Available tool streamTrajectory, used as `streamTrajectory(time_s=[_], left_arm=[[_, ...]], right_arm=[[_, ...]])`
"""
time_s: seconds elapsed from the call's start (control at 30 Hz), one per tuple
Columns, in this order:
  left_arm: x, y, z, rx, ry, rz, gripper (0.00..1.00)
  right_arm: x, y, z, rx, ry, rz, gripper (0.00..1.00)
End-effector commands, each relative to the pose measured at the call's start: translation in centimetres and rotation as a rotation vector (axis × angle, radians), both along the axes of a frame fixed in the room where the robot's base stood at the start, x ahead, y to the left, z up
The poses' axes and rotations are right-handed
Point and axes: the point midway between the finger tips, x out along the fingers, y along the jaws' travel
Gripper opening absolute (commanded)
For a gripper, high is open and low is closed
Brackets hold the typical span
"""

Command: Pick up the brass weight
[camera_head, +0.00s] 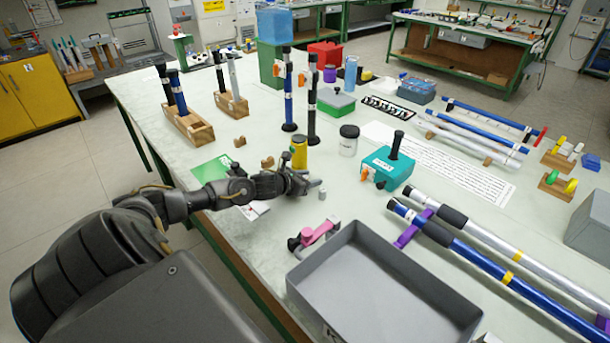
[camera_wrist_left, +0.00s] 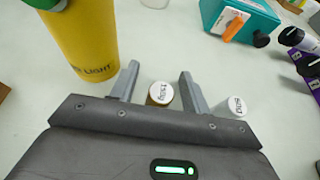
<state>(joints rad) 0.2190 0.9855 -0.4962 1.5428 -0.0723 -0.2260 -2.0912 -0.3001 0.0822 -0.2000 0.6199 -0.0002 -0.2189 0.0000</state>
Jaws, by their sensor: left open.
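The brass weight (camera_wrist_left: 159,94) shows in the left wrist view as a short cylinder with a white labelled top and a brass-coloured side. It lies between the two fingers of my left gripper (camera_wrist_left: 158,78), which are open with a gap on both sides. In the head view my left gripper (camera_head: 306,183) is low over the table, and I cannot make out the brass weight there. A grey weight (camera_wrist_left: 235,105) with a white labelled top stands just outside the right finger; it also shows in the head view (camera_head: 322,193). My right gripper is not in view.
A yellow cylinder (camera_head: 299,153) stands close behind my left gripper. A teal box (camera_head: 387,170) and a white jar (camera_head: 348,141) stand beyond. A pink-handled tool (camera_head: 318,233) and a grey tray (camera_head: 378,290) are nearer. Blue and silver rods (camera_head: 500,274) lie at the right.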

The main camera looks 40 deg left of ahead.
Motion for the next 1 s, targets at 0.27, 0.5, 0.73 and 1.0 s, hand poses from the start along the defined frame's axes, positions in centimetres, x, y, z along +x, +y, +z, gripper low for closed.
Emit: streamTrajectory(time_s=[0.27,0.5,0.73,1.0], left_arm=[[0.0,0.0,0.0,0.0,0.0,0.0,0.22],[0.0,0.0,0.1,0.0,-0.001,0.0,0.0],[0.0,0.0,0.4,0.001,-0.002,0.0,0.0],[0.0,0.1,4.9,0.004,-0.005,-0.003,0.0]], right_arm=[[0.0,0.0,0.0,0.0,0.001,0.0,0.36],[0.0,0.0,0.0,0.0,0.002,0.0,0.36],[0.0,0.1,-0.1,0.001,0.001,-0.001,0.36],[0.0,0.4,-0.7,0.005,0.001,-0.002,0.36]])
